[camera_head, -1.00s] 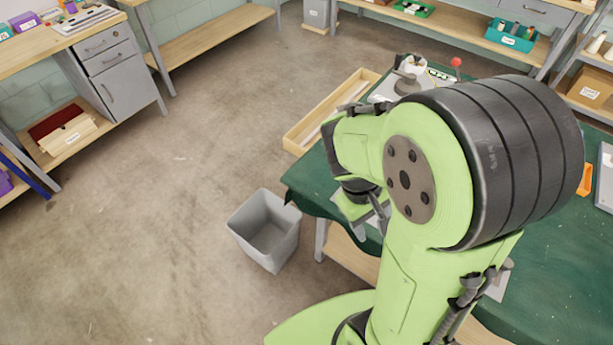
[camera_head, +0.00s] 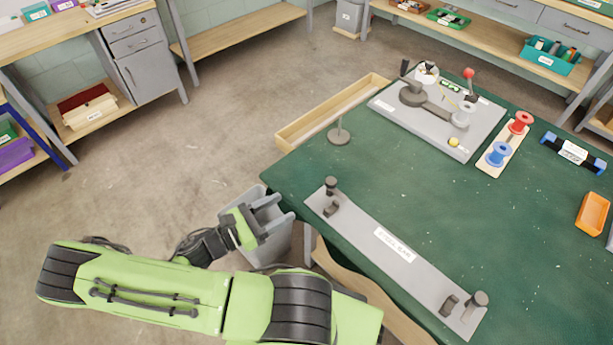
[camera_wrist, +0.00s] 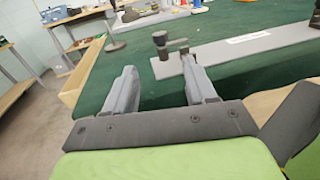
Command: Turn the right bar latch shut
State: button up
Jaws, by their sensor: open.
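A grey bar plate (camera_head: 350,215) with a white label lies along the near edge of the green table. At its right end stand a dark round post (camera_head: 478,300) and a short dark block (camera_head: 448,306), the right bar latch area; the two look apart. A similar dark post (camera_head: 331,185) and block (camera_head: 331,208) stand at its left end and show in the wrist view (camera_wrist: 160,45) beyond my fingers. My gripper (camera_head: 283,208) is open and empty, left of the plate's left end, above the bin. The right end is outside the wrist view.
A grey bin (camera_head: 272,248) stands on the floor below my gripper. A grey device board (camera_head: 440,130), a red spool (camera_head: 520,123), a blue spool (camera_head: 498,154) and an orange tray (camera_head: 592,213) are farther back. A small round stand (camera_head: 339,136) is near the left edge. The middle table is clear.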

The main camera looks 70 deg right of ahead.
aim_at(326, 184)
jog(key=b+x, duration=0.2)
jog(key=x, duration=1.3)
jog(key=shift+s+d, duration=0.15)
jog(key=shift+d, duration=0.2)
jog(key=c, duration=0.9)
